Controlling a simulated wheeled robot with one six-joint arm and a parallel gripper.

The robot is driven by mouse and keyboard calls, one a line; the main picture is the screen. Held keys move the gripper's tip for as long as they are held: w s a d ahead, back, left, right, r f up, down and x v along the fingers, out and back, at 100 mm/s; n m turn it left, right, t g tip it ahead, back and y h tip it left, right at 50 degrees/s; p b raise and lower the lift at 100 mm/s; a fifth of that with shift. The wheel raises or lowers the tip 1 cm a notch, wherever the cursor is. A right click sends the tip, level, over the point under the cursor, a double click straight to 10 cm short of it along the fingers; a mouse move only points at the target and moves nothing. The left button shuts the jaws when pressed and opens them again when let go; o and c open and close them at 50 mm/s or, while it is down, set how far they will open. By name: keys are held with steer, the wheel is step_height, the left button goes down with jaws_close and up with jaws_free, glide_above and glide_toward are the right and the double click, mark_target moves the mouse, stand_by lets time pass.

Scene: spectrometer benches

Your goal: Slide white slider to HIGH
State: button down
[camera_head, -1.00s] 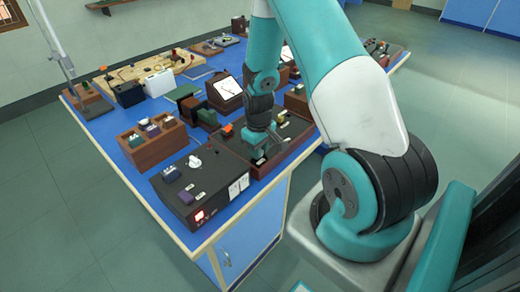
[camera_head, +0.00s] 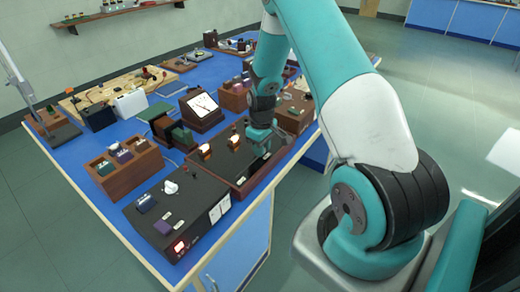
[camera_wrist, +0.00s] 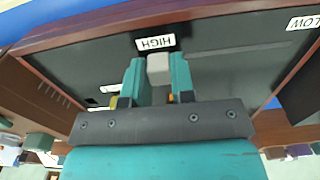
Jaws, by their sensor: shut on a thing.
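The white slider (camera_wrist: 158,68), pale grey in the wrist view, is a small block between my two fingers. It stands right beside the HIGH label (camera_wrist: 155,42), which appears upside down. The LOW label (camera_wrist: 303,22) is far off at the right of the same dark panel (camera_wrist: 225,65). My gripper (camera_wrist: 158,80) is shut on the slider. In the head view my gripper (camera_head: 262,138) is down on the dark wood-framed panel, and the slider cannot be made out there.
A black box with a red display (camera_head: 180,245) stands at the bench's near corner. A wooden rack (camera_head: 122,178) stands to its left. A meter (camera_head: 203,106) and green blocks (camera_head: 181,134) stand behind the panel. Floor is clear at the left.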

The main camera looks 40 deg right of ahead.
steer(key=shift+w+d+r, duration=0.1)
steer(key=shift+d, duration=0.15)
steer(key=c, duration=1)
jaws_free()
steer(key=shift+d, duration=0.1)
steer(key=shift+o, duration=0.2)
steer(key=shift+r, duration=0.1)
step_height(320, 180, up, 17)
steer(key=b, duration=0.2)
